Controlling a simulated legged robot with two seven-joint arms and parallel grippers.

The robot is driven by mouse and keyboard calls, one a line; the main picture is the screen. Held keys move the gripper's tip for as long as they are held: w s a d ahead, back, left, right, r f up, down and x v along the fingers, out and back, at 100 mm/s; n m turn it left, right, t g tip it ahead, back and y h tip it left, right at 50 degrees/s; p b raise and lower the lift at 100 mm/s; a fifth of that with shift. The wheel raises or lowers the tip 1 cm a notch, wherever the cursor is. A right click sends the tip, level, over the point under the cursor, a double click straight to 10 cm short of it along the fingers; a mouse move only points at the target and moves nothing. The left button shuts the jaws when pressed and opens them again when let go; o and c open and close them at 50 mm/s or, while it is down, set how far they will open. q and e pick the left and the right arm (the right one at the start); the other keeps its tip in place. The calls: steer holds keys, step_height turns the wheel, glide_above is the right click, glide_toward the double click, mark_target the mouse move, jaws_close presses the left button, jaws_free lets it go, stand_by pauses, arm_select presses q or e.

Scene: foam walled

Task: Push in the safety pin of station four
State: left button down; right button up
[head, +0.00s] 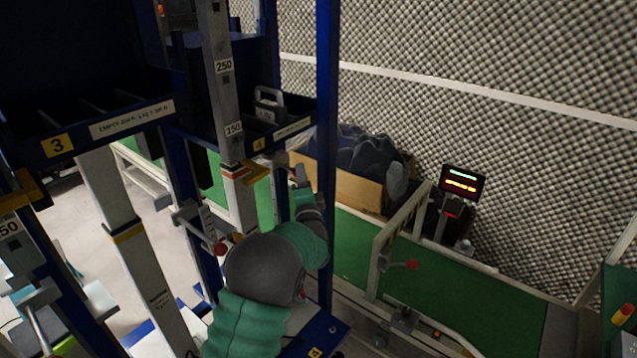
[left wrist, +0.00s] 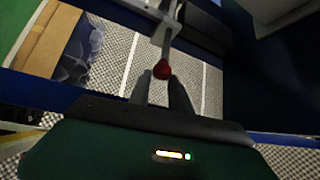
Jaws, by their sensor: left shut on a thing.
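Station four is the blue shelf (head: 292,128) with the yellow 4 label, at the top middle of the head view. My left arm reaches up from the bottom to just below it, and my left gripper (head: 299,178) is small and partly hidden there. In the left wrist view the red knob (left wrist: 162,69) of the safety pin sits between the fingertips of my left gripper (left wrist: 162,80). The gripper is shut on it. A pale rod (left wrist: 167,40) runs from the knob to a grey bracket. How deep the pin sits is hidden. My right gripper is not in view.
A blue post (head: 327,150) stands close to the right of my left gripper. A grey handled block (head: 268,105) rests on the station four shelf. Station three (head: 57,145) is at left, with another red knob (head: 221,248) on a rod nearby. A green conveyor (head: 460,295) lies to the right.

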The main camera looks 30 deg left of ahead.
arm_select(q)
steer(key=shift+s+a+f, duration=0.1)
steer(key=shift+a+f, duration=0.15)
steer(key=shift+a, duration=0.3)
steer(key=shift+s+a+f, duration=0.1)
steer(key=shift+a+f, duration=0.1)
steer(key=shift+a, duration=0.35)
steer(key=shift+a+r, duration=0.2)
steer(key=shift+r, duration=0.2)
steer(key=c, duration=1.6)
jaws_free()
steer(key=shift+a, duration=0.1)
steer(key=o, duration=0.4)
steer(key=shift+a+f, duration=0.3)
steer(key=shift+a, duration=0.35)
steer(key=v, duration=1.6)
steer(key=shift+d, duration=0.45)
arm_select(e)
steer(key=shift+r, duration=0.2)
